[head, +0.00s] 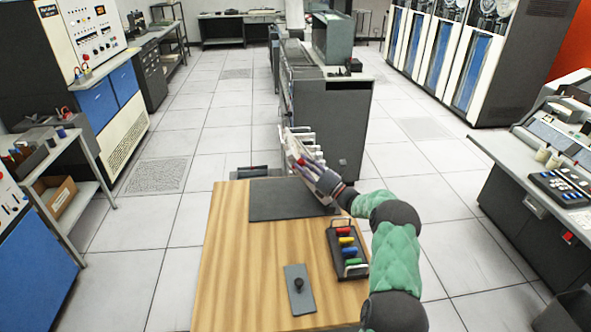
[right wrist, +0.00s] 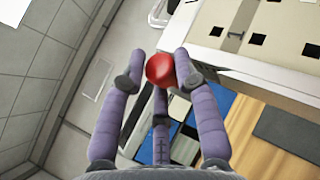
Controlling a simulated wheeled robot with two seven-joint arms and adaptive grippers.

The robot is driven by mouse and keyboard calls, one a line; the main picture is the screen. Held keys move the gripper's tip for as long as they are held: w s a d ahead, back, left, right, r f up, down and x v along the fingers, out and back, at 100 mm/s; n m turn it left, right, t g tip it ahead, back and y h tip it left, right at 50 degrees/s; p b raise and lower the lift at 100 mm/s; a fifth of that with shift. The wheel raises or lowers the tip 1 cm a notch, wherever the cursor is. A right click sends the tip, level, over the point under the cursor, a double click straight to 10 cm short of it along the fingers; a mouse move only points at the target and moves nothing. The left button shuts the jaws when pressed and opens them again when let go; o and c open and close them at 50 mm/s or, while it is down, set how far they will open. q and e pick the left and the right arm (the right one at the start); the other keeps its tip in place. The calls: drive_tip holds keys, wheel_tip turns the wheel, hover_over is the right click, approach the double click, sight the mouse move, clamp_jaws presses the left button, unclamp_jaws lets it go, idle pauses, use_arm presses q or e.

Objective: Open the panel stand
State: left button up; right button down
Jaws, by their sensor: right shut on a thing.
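What looks like the panel stand (head: 304,137), with several pale edges, stands upright beyond the desk in the head view, partly hidden by my right gripper (head: 310,165). In the right wrist view, my right gripper (right wrist: 162,82) has its purple-grey fingers closed around a red round knob (right wrist: 159,67). A pale panel with black square holes (right wrist: 280,58) is at the upper right of that view, close to the knob. I cannot tell how the knob joins the stand. My left gripper is not in view.
A wooden desk (head: 230,260) with a dark mat (head: 270,198), a rack of coloured handles (head: 346,250) and a grey plate with a black knob (head: 299,290) lies in front. A grey cabinet (head: 345,115) stands behind the stand.

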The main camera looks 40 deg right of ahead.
drive_tip(key=s+d+r+m+t+h, duration=0.1)
drive_tip(key=s+d+m+t+h, duration=0.1)
drive_tip(key=d, duration=0.4)
drive_tip(key=s+d+r+m+t+h, duration=0.1)
drive_tip(key=s+d+m+t+h, duration=0.1)
drive_tip(key=s+d+m, duration=0.2)
drive_tip(key=shift+s+d+r+m+b, duration=0.25)
drive_tip(key=shift+s+d+m+b, duration=0.2)
drive_tip(key=shift+s+d, duration=0.7)
drive_tip(key=shift+w+d+f, duration=0.15)
drive_tip(key=shift+w+d, duration=0.15)
drive_tip(key=c, duration=1.1)
unclamp_jaws()
drive_tip(key=shift+c, duration=0.2)
drive_tip(key=shift+o, duration=0.8)
drive_tip(key=shift+s+d+f, duration=0.1)
drive_tip(key=shift+d+f, duration=0.1)
drive_tip(key=shift+a, duration=0.15)
drive_tip(key=v, duration=1.1)
drive_tip(key=shift+s+f, duration=0.3)
